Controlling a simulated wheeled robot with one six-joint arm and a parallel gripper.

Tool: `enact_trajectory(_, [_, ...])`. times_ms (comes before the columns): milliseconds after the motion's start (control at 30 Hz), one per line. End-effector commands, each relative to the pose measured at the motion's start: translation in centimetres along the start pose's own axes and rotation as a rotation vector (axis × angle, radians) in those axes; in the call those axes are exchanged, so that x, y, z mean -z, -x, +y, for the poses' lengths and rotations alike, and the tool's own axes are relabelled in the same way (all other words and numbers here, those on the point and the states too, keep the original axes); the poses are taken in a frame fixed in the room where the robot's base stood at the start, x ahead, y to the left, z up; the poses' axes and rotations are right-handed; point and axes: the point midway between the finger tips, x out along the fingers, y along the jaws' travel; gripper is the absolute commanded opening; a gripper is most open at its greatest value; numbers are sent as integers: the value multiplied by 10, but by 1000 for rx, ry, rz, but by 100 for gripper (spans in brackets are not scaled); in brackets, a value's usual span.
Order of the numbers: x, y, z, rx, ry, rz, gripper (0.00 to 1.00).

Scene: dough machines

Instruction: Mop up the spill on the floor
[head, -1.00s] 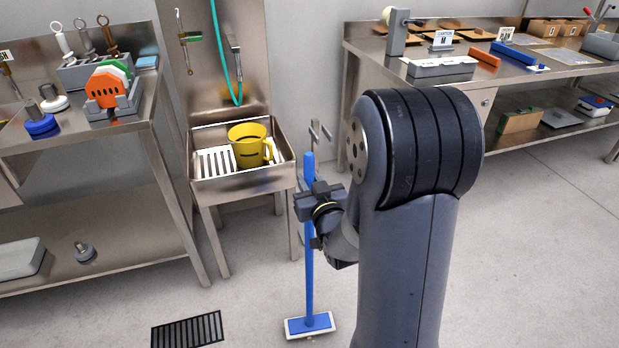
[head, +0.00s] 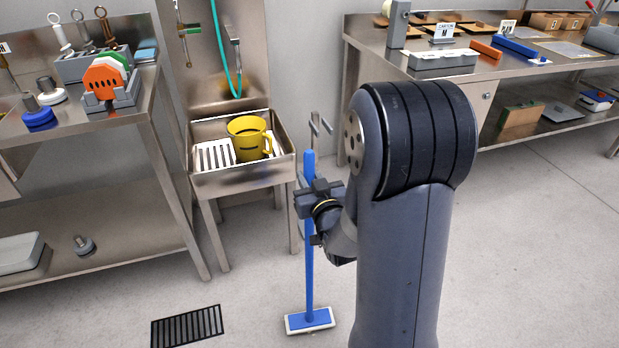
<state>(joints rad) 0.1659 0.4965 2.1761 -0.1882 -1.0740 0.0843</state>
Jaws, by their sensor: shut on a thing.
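A mop with a blue handle (head: 309,270) stands upright in front of the wall beside the sink. Its flat blue head with a white pad (head: 310,320) is at floor level; I cannot tell whether it touches the floor. My gripper (head: 312,200) is shut around the upper part of the handle. My arm hides some of the floor to the right of the mop. I see no spill on the visible floor.
A steel sink (head: 243,176) with a yellow jug (head: 248,139) stands behind the mop, beside a wall hook (head: 320,127). A black floor drain (head: 187,326) lies left of the mop head. Steel tables stand at left (head: 165,180) and right (head: 350,60). Floor at right is open.

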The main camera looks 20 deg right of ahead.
Motion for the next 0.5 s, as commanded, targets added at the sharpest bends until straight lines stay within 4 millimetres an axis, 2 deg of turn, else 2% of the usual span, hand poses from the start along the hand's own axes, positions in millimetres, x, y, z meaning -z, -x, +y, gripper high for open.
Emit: enact_trajectory(500, [-6,-1,0,0,0,6,0])
